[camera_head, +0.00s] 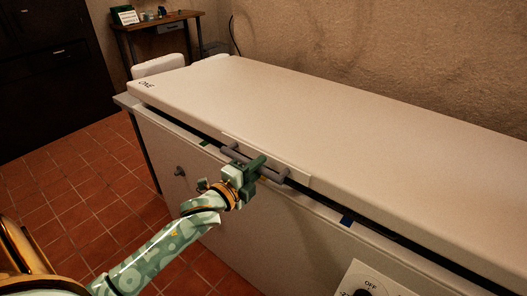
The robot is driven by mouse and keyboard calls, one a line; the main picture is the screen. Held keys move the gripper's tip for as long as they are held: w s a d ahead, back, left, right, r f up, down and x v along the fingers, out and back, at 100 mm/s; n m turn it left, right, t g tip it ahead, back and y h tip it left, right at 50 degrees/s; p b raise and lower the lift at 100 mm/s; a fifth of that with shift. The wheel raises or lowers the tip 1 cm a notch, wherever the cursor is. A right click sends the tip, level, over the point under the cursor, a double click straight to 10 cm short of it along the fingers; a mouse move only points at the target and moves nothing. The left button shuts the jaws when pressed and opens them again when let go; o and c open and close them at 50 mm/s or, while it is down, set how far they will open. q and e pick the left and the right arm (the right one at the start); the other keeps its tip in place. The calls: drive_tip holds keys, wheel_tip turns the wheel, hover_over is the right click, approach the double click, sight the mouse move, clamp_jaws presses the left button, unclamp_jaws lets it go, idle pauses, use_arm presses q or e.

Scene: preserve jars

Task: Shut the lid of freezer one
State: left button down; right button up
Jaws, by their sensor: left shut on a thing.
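Freezer one is a long white chest freezer (230,225) with its lid (330,110) marked "ONE" at the far left corner. The lid is nearly down, with a narrow dark gap along the front edge between it and the body. A grey bar handle (272,171) sits on a pale plate at the lid's front edge. My left gripper (256,167) is shut on the handle, and its green fingers hide part of the bar. My right gripper is not in view.
A dial panel marked "OFF" (369,283) is on the freezer front at lower right. A dark cabinet (50,75) stands at the left, and a small wooden table (160,25) with items is at the back. The tiled floor (75,185) on the left is clear.

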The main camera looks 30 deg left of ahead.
use_arm(q)
drive_tip(key=f+b, duration=0.1)
drive_tip(key=f, duration=0.2)
drive_tip(key=f+b, duration=0.1)
drive_tip(key=f, duration=0.2)
drive_tip(key=shift+s, duration=0.2)
drive_tip(key=c, duration=1.3)
unclamp_jaws()
drive_tip(key=shift+r, duration=0.15)
drive_tip(key=shift+c, duration=0.2)
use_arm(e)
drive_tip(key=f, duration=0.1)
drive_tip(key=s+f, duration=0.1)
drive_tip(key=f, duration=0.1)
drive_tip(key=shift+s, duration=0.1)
use_arm(q)
drive_tip(key=s+a+p, duration=0.1)
drive_tip(key=s+p, duration=0.2)
drive_tip(key=s, duration=1.3)
drive_tip(key=shift+a, duration=0.15)
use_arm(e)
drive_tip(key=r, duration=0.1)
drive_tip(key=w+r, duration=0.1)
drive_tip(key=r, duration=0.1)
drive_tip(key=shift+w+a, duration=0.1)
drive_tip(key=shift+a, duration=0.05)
use_arm(q)
drive_tip(key=shift+s, duration=0.1)
